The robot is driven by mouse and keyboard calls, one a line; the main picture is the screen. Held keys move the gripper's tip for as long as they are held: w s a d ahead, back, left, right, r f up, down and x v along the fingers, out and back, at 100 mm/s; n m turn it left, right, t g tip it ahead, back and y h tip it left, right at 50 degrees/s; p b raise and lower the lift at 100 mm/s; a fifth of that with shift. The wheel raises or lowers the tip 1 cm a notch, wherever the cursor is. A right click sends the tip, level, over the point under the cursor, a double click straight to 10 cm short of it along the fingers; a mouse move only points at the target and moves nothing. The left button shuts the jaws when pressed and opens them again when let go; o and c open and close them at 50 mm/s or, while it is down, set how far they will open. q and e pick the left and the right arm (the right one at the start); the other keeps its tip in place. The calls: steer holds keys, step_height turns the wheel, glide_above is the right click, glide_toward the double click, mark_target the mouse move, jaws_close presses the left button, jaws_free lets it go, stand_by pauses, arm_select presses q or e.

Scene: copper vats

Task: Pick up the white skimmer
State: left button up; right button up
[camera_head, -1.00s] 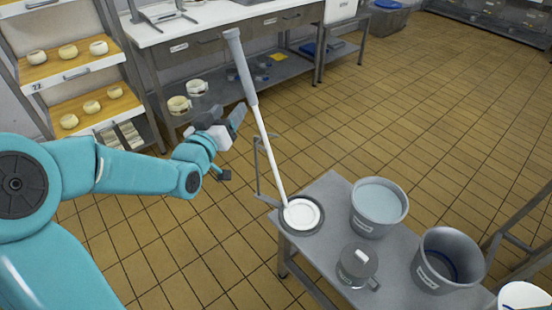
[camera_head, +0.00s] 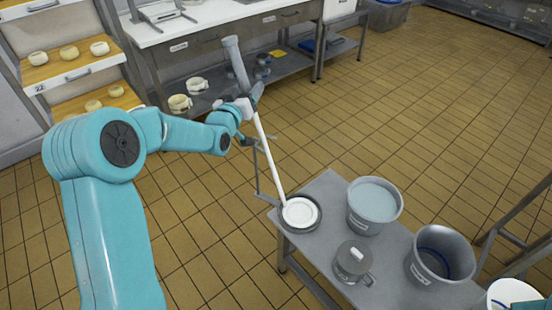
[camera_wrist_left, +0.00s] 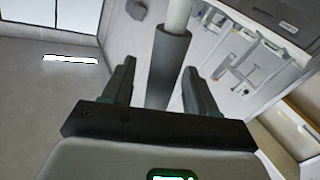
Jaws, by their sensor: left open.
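The white skimmer leans upright with its round white disc (camera_head: 299,213) in a dark shallow dish on the grey metal table. Its long white shaft (camera_head: 269,155) rises up and left to a thick grey handle (camera_head: 236,62). My left gripper (camera_head: 251,98) is at the lower part of this handle. In the left wrist view the grey handle (camera_wrist_left: 168,68) stands between the two open dark fingers, with a gap on each side. The white shaft shows beyond it. My right gripper is out of view.
A thin metal bracket (camera_head: 262,172) stands beside the shaft. Tiled floor lies open behind.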

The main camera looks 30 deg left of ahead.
arm_select(q)
jaws_close()
steer(key=shift+r, duration=0.15)
step_height(320, 180, up, 27)
steer(key=p, duration=0.4)
steer(key=shift+p, duration=0.4)
